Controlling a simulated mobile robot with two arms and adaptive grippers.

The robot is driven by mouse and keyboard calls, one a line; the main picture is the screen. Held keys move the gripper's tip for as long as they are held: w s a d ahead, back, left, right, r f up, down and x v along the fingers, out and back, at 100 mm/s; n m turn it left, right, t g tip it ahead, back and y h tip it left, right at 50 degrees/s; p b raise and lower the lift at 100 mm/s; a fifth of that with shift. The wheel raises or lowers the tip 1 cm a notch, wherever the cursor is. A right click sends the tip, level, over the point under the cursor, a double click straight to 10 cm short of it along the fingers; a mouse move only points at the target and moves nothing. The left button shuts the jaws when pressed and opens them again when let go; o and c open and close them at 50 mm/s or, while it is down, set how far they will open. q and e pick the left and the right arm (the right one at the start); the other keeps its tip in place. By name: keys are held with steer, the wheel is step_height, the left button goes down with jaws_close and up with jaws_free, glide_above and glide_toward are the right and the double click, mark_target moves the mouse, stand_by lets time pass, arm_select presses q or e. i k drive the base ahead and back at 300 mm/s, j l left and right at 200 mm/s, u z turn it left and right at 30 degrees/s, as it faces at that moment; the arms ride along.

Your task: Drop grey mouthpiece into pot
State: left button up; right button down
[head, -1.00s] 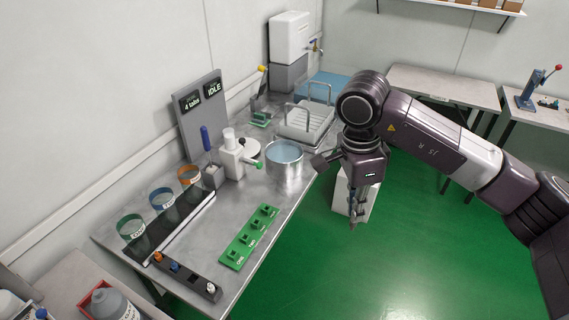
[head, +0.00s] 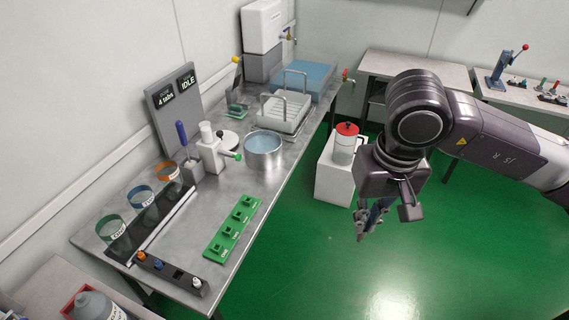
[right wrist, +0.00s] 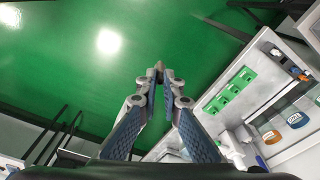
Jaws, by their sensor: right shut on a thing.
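My right gripper (head: 361,236) hangs over the green floor to the right of the bench, pointing down. In the right wrist view its fingers (right wrist: 158,76) close together at the tips on a small grey piece (right wrist: 159,66), which looks like the grey mouthpiece; the fingers hide most of it. The steel pot (head: 264,163) stands on the bench, open at the top, with bluish liquid inside. The gripper is to the right of the pot and apart from it. My left gripper is not in view.
A dark holder (head: 173,274) with orange, blue and whitish pieces lies at the bench's front. A green board (head: 232,229) lies behind it. A white valve block (head: 211,153) stands left of the pot. A white stand (head: 334,182) with a red-lidded jar (head: 345,147) is behind my gripper.

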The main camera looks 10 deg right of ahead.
mark_target(263, 150)
steer(key=i+u, duration=0.1)
steer(key=u, duration=1.1)
steer(key=i+l, duration=0.15)
steer(key=l, duration=0.2)
steer(key=i+l, duration=0.15)
steer(key=l, duration=0.2)
steer(key=i+l+u, duration=0.1)
steer(key=l, duration=0.25)
steer(key=i+l, duration=0.2)
steer(key=l, duration=0.2)
